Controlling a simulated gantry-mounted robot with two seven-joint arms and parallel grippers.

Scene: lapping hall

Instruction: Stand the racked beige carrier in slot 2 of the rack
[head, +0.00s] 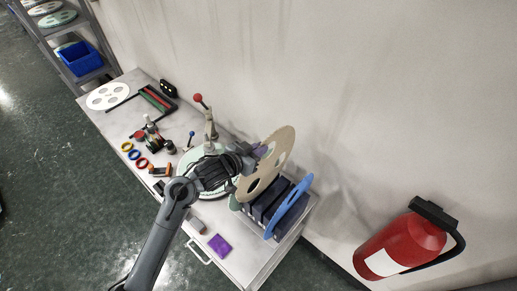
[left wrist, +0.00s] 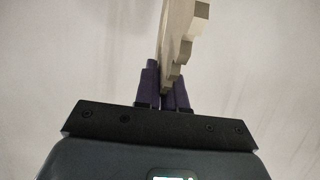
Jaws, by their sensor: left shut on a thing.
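The beige carrier (head: 271,167) is a thin disc with round holes. It stands steeply on edge above the left part of the dark blue rack (head: 262,206). My left gripper (head: 256,154) is shut on its edge. In the left wrist view the purple fingers (left wrist: 167,88) pinch the beige carrier (left wrist: 178,42), seen almost edge-on. I cannot tell whether its lower edge is inside a slot or just above; the slot numbers are not legible. A blue carrier (head: 291,207) stands at the right end of the rack. My right gripper is not in view.
A pale green round plate (head: 190,164) lies behind my left gripper, with a red-knobbed lever (head: 198,98) near it. Coloured rings (head: 134,154), a white carrier (head: 108,96) and a purple block (head: 220,245) lie on the bench. The wall is close behind the rack.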

